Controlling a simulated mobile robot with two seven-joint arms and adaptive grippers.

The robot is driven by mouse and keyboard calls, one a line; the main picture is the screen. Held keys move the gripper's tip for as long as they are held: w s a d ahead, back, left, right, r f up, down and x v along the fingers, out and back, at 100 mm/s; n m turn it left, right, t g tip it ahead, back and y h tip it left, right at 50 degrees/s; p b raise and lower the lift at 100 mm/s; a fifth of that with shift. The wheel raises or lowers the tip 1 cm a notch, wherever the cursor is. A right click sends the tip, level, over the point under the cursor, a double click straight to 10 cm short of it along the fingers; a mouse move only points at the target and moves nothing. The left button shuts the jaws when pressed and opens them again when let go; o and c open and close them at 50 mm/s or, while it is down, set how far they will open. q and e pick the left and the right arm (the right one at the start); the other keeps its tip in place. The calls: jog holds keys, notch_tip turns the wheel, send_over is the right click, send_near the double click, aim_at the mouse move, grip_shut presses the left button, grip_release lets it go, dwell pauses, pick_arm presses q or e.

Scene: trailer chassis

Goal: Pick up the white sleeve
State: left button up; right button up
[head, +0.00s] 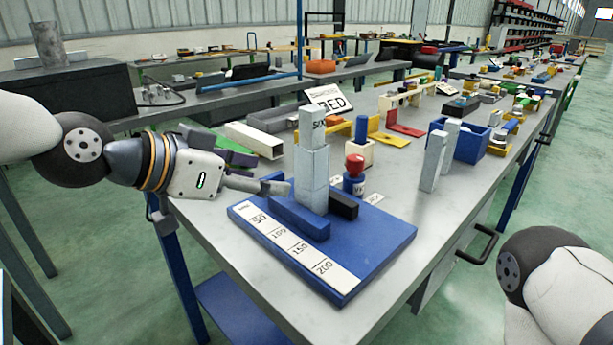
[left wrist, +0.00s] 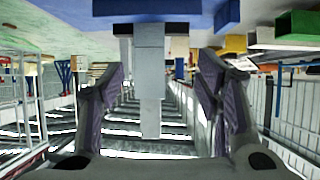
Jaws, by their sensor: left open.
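A pale grey-white upright tower (head: 313,178) stands on the blue board (head: 377,252). It has a wider lower part and a narrower top block (head: 312,124) marked with a number; I take the wider part as the white sleeve, though I cannot be sure. My left gripper (head: 276,186) is level and open, just left of the tower's lower part. In the left wrist view, which is upside down, the tower (left wrist: 150,70) stands between the two spread fingers, with gaps on both sides. My right gripper is out of view.
A blue bar (head: 298,217) and a black block (head: 343,205) lie at the tower's foot. A red-topped blue piece (head: 354,172) stands close to its right. Two pale posts (head: 433,162) stand further right. A long white channel (head: 254,139) lies behind my left gripper.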

aim_at(302, 184)
pick_arm(q)
jog(key=x, duration=0.3)
jog(key=s+b+x, duration=0.1)
jog(key=x, duration=0.3)
jog(key=d+x, duration=0.1)
jog(key=x, duration=0.2)
jog(key=shift+d+f, duration=0.2)
jog(key=shift+f, duration=0.15)
jog(key=shift+w+d, duration=0.15)
jog(key=shift+w, duration=0.1)
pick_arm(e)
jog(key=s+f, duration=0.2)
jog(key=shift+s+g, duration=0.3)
pick_arm(q)
jog(key=c, duration=1.3)
jog(key=shift+r, duration=0.1)
grip_shut()
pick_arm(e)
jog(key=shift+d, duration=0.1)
pick_arm(q)
jog(key=shift+r, duration=0.1)
